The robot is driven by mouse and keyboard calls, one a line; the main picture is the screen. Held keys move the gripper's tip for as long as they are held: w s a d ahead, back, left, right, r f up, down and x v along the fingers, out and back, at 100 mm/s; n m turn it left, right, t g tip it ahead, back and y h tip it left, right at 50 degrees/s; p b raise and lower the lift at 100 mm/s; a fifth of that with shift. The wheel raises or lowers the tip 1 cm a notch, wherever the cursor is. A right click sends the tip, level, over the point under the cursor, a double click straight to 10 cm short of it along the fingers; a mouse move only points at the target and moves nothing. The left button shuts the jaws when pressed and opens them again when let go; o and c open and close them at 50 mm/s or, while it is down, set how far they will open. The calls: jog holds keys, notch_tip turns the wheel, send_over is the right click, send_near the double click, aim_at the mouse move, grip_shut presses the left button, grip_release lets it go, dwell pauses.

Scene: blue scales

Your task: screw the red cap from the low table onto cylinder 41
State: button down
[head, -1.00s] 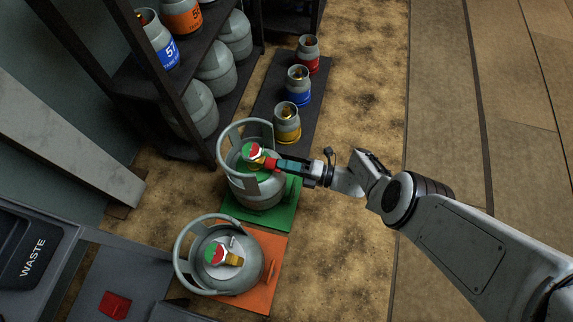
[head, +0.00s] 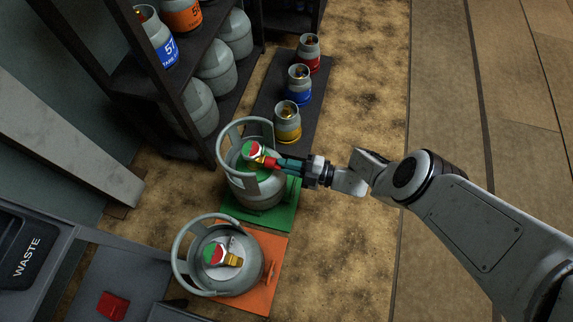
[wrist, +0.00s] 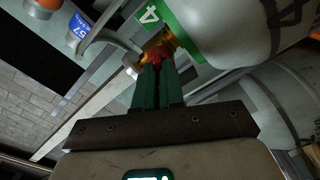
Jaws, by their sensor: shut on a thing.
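A grey gas cylinder (head: 262,192) with a round collar stands upright on the green mat (head: 232,216). Its brass valve has a red, white and green top (head: 254,149). In the wrist view its green label (wrist: 180,30) shows a "4"; the rest is cut off from sight. My gripper (head: 280,163) reaches through the collar gap, its teal fingers shut on the red cap (head: 270,162). The cap is at the valve's side outlet and in line with it. In the wrist view the red cap (wrist: 157,56) sits between the fingertips, against the brass; the thread is hidden.
A second cylinder (head: 240,282) stands on an orange mat (head: 262,300) in front. Small cylinders with yellow (head: 287,135), blue (head: 298,98) and red (head: 307,64) bands stand behind. A shelf (head: 90,60) is at left. A red object (head: 113,305) lies at lower left. Floor at right is clear.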

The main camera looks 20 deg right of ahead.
jog(key=shift+m, duration=0.8)
jog(key=c, duration=1.2)
grip_release()
jog(key=shift+o, duration=0.2)
jog(key=shift+d, duration=0.1)
jog(key=p+v, duration=0.1)
jog(key=v, duration=0.9)
jog(key=shift+s+d, duration=0.2)
jog(key=shift+s, duration=0.05)
jog(key=shift+c, duration=0.3)
